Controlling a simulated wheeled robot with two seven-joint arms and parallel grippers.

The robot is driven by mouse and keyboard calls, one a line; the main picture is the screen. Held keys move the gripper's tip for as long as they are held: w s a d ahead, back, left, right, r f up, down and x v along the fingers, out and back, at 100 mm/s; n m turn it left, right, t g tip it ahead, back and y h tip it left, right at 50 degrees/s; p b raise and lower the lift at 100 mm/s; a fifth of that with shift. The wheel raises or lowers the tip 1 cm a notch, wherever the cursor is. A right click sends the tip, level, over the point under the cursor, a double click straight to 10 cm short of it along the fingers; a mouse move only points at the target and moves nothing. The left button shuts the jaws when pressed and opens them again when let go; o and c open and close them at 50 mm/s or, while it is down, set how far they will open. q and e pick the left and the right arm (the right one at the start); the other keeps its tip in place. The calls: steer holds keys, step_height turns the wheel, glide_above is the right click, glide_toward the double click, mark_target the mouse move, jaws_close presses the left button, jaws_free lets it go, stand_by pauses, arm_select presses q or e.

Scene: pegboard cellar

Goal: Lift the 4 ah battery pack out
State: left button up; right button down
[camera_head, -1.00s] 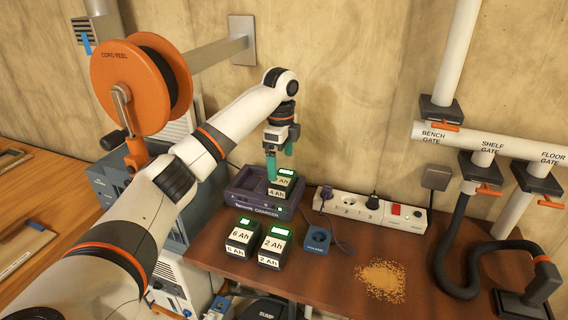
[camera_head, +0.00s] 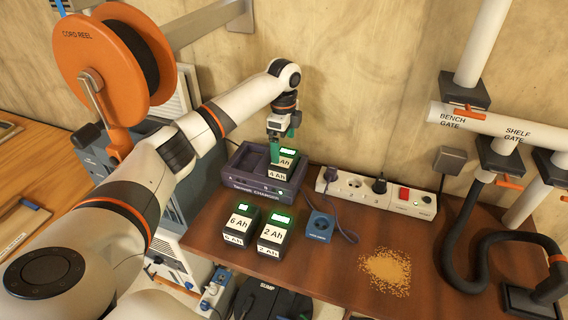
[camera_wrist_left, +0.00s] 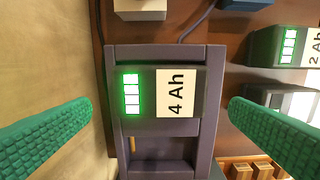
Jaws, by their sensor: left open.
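The 4 Ah battery pack (camera_head: 283,174) is a dark block with a lit green gauge and a white label. It sits in the right part of the dark charger (camera_head: 243,178). In the left wrist view the pack (camera_wrist_left: 148,105) lies inside the charger frame (camera_wrist_left: 160,52), its top facing the camera. My left gripper (camera_head: 283,150) is over the pack with green fingers pointing down. In the wrist view the open fingers (camera_wrist_left: 162,108) are on either side of the pack, with visible gaps. The fingertip height relative to the pack is unclear. My right gripper is out of view.
A 6 Ah pack (camera_head: 238,224) and a 2 Ah pack (camera_head: 275,232) stand in front of the charger. A blue socket box (camera_head: 319,226) and a power strip (camera_head: 370,192) are to the right. A cord reel (camera_head: 108,65) is beside my left arm. Crumbs (camera_head: 386,270) lie on the table.

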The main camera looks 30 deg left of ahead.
mark_target(284, 157)
arm_select(q)
step_height(284, 157, down, 4)
steer(key=shift+d+r+p, duration=0.1)
steer(key=shift+r+p, duration=0.05)
steer(key=shift+p, duration=0.45)
steer(key=shift+f, duration=0.4)
steer(key=shift+c, duration=0.3)
steer(key=c, duration=0.5)
steer(key=shift+r, duration=0.1)
steer(key=shift+c, duration=0.4)
steer(key=shift+w, duration=0.1)
steer(key=shift+r, duration=0.35)
step_height(284, 157, up, 9)
steer(key=b, duration=0.2)
steer(key=shift+r, duration=0.15)
